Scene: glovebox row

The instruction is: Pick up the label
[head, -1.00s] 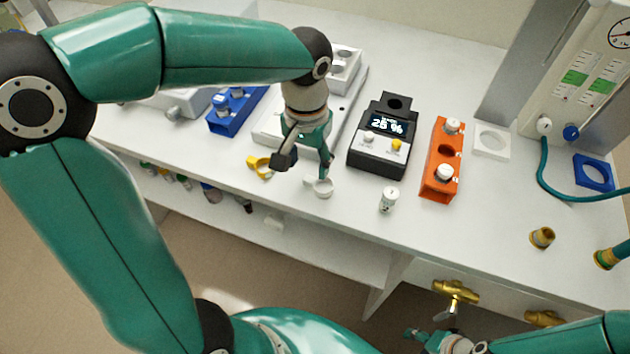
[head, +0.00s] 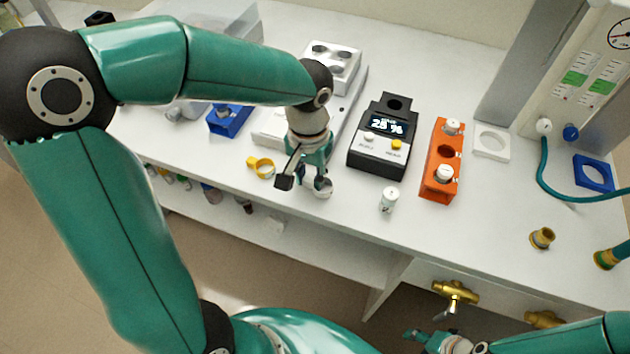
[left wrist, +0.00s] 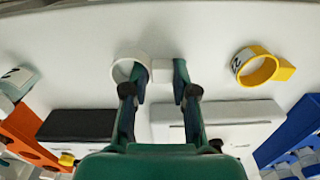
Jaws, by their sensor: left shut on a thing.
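The label is a white ring with a small tab (left wrist: 162,71), lying near the front edge of the bench. In the head view the white ring (head: 322,194) shows under my left gripper (head: 304,184). In the left wrist view the fingers of my left gripper (left wrist: 155,78) are on either side of the tab, shut on it. The ring part sits beside the left finger, which partly covers it. A second ring, yellow with a tab (left wrist: 285,72), lies apart to the right there. My right gripper (head: 432,339) is at the bottom; its fingers are not clear.
A white-capped vial (head: 389,200) stands right of the label. Behind are a black display device (head: 381,150), an orange rack (head: 437,188) and a blue rack (head: 230,121). A brass fitting (head: 542,238) stands at right. The bench's front edge is close.

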